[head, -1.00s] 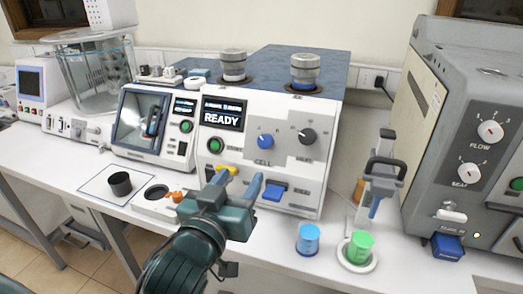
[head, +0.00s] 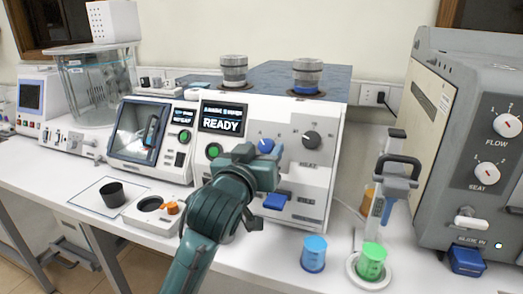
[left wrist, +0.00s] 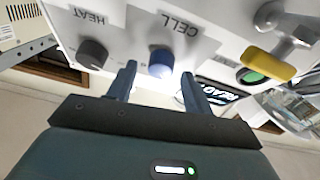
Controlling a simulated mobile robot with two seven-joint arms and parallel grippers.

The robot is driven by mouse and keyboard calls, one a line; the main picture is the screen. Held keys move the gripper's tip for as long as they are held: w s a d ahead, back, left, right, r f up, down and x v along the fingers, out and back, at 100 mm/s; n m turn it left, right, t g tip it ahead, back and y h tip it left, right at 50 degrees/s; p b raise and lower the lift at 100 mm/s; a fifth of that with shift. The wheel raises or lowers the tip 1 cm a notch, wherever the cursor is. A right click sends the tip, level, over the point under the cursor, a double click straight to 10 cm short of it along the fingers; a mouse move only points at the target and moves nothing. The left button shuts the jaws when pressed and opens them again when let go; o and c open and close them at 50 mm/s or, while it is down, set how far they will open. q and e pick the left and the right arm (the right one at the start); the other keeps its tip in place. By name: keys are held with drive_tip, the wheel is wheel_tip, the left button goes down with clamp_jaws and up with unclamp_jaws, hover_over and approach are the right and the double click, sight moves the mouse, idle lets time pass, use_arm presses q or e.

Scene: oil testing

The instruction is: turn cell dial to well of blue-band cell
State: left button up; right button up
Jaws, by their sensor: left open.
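The blue CELL dial (head: 265,146) is on the front panel of the white machine (head: 309,187), and it also shows in the left wrist view (left wrist: 160,64). My left gripper (head: 262,157) is in front of the panel, its fingers open on either side of the dial in the wrist view. I cannot tell whether the fingers touch the dial. Two capped cells stand in wells on top: one with a blue band (head: 307,75) on the right, one with a pale band (head: 234,70) on the left. The dial's pointer setting is unclear.
The black HEAT dial (head: 311,140) is right of the CELL dial. A yellow-handled valve (left wrist: 270,66) shows in the wrist view. Blue (head: 314,254) and green (head: 371,262) cups stand at the front right. A grey machine (head: 470,150) stands at the right.

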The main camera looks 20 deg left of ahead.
use_arm(q)
drive_tip(key=shift+w, duration=0.25)
drive_tip(key=c, duration=1)
drive_tip(key=shift+o, duration=0.2)
